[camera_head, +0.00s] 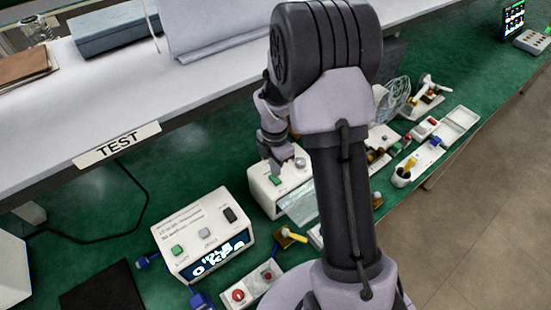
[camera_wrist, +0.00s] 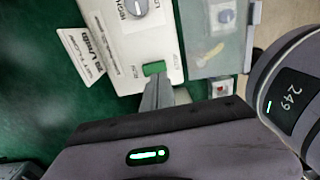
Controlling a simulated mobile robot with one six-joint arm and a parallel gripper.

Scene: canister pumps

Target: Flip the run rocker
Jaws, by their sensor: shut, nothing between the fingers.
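A white pump box (camera_head: 262,198) stands on the green bench in the head view, partly hidden behind my arm. The same white box (camera_wrist: 145,45) fills the upper middle of the wrist view. It carries a small green rocker (camera_wrist: 154,69) near its edge, with small lettering beside it that I cannot read surely. The green rocker also shows in the head view (camera_head: 275,181). A round grey knob (camera_wrist: 137,8) is farther along the same face. My gripper (camera_wrist: 156,84) is shut and empty, its fingertips right at the green rocker. I cannot tell whether they touch, or how the rocker is tilted.
A clear panel (camera_wrist: 215,35) sits beside the box. A second white box (camera_head: 203,233) with a lit display, green button and black switch stands to the left. A small red-button box (camera_head: 240,294) is in front. A shelf marked TEST (camera_head: 117,144) overhangs behind.

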